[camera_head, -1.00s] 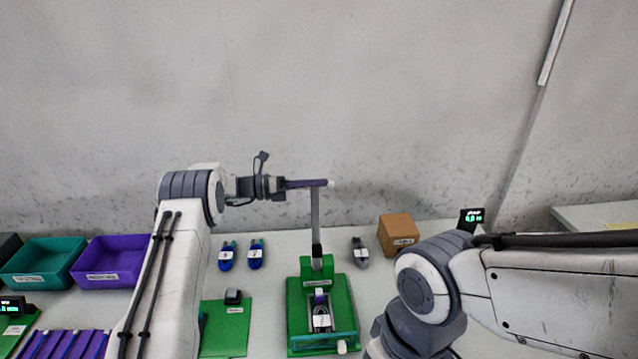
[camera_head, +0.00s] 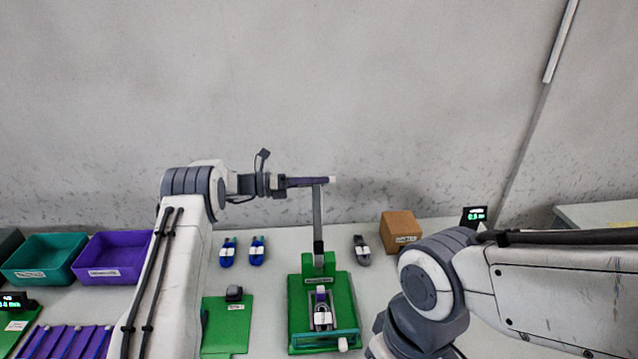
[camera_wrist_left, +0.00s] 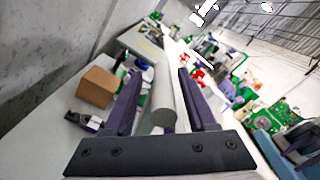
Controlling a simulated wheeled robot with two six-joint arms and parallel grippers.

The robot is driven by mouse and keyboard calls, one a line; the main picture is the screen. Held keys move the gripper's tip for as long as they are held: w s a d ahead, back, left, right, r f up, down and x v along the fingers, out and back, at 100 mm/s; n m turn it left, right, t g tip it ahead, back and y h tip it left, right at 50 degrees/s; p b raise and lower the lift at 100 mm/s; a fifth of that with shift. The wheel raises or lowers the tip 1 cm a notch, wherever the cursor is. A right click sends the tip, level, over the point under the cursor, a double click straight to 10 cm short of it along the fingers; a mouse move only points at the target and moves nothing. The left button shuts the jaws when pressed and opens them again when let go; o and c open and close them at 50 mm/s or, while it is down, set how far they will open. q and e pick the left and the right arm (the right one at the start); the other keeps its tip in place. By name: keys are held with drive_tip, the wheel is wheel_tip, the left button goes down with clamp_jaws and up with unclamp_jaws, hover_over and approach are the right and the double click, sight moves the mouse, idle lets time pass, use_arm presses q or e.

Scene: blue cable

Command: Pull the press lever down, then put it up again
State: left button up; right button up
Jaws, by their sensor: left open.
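The press (camera_head: 340,290) is a green stand on the table, and its grey lever (camera_head: 318,212) stands upright. My left gripper (camera_head: 312,182) is at the top of the lever, with its dark purple fingers lying level there. In the left wrist view my left gripper (camera_wrist_left: 158,76) is open, and a grey round lever handle (camera_wrist_left: 163,105) lies between the fingers. A gap shows beside the handle; I cannot tell whether either finger touches it. A cable bundle (camera_head: 322,315) sits in the press under the lever. Of my right arm only links show; its gripper is out of view.
A brown box (camera_head: 401,232) and a grey cable (camera_head: 362,250) stand right of the press. Two blue cables (camera_head: 228,252) and a green plate (camera_head: 228,325) lie to its left. Teal (camera_head: 45,260) and purple (camera_head: 112,260) bins stand far left. A wall is behind.

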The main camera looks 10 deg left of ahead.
use_arm(q)
drive_tip(key=b+v, duration=0.3)
drive_tip(key=v, duration=0.7)
